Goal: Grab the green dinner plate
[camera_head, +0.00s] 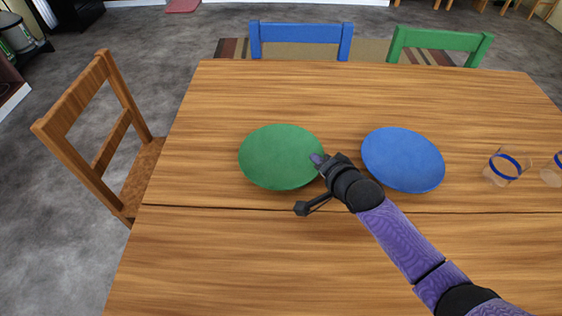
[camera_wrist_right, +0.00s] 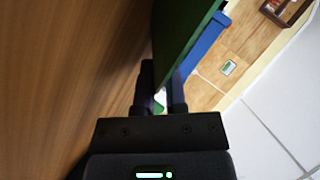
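The green dinner plate (camera_head: 275,157) lies on the wooden table, left of the middle in the head view. My right gripper (camera_head: 320,162) is at its right rim. In the right wrist view, the plate's green rim (camera_wrist_right: 180,40) runs down between the two close-set fingers (camera_wrist_right: 161,98) of my right gripper, which looks shut on it. The plate shows no clear lift off the table. My left gripper is not in view.
A blue plate (camera_head: 403,160) lies just right of my right gripper. Glasses with blue bands (camera_head: 505,167) stand farther right. The wooden table (camera_head: 200,270) is clear in front and behind. A wooden chair (camera_head: 105,130), a blue chair (camera_head: 300,36) and a green chair (camera_head: 440,42) surround it.

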